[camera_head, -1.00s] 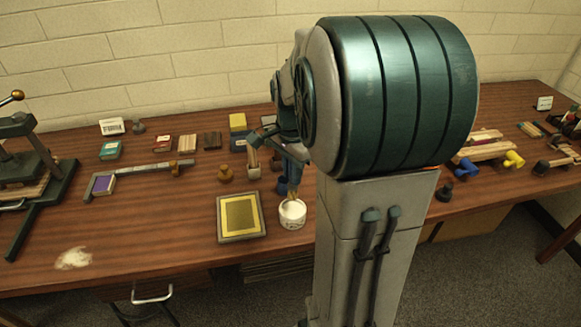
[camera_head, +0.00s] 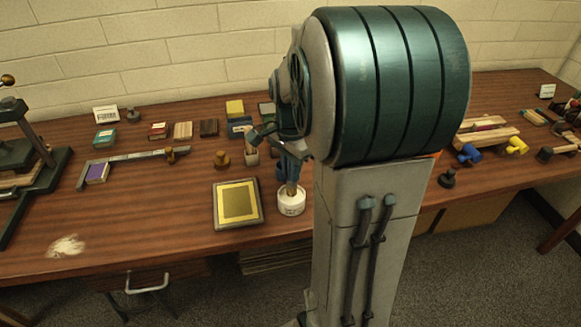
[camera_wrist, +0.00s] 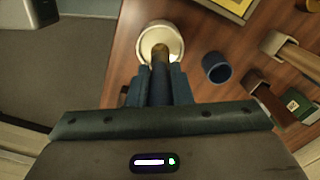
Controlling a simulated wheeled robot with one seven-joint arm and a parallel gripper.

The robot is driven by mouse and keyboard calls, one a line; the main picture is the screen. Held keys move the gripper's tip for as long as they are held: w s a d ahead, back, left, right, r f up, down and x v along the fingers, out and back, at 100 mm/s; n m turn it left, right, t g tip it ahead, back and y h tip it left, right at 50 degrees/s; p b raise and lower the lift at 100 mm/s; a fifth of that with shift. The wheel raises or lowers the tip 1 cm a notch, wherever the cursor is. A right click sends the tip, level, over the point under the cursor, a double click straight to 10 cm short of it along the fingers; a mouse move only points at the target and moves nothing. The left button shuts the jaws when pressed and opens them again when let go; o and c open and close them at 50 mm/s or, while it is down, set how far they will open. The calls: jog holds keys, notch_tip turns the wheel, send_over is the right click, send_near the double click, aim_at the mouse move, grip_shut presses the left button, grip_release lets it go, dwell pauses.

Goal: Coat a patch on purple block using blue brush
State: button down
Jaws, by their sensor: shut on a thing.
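The purple block (camera_head: 97,174) lies in the corner of a grey metal square at the left of the table, far left of my gripper. My gripper (camera_head: 291,163) is shut on the blue brush (camera_wrist: 160,88), which points down from between the fingers. The brush's tan lower end (camera_head: 291,189) is at the mouth of a white pot (camera_head: 291,206). The pot also shows in the wrist view (camera_wrist: 147,48), under the brush. Whether the bristles touch the pot's contents cannot be told. My arm hides part of the table behind the gripper.
A framed yellow panel (camera_head: 219,221) lies just left of the pot. A blue cup (camera_wrist: 216,68) stands close beside the gripper. A brown knob (camera_head: 222,160) and small blocks stand behind. A press (camera_head: 45,170) is at far left. The front left table is mostly clear.

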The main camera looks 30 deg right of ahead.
jog(key=shift+f+b, duration=0.4)
jog(key=shift+f, duration=0.2)
dwell(1.4)
jog(key=shift+r+p, duration=2.9)
jog(key=shift+r, duration=0.75)
jog(key=shift+f, duration=0.1)
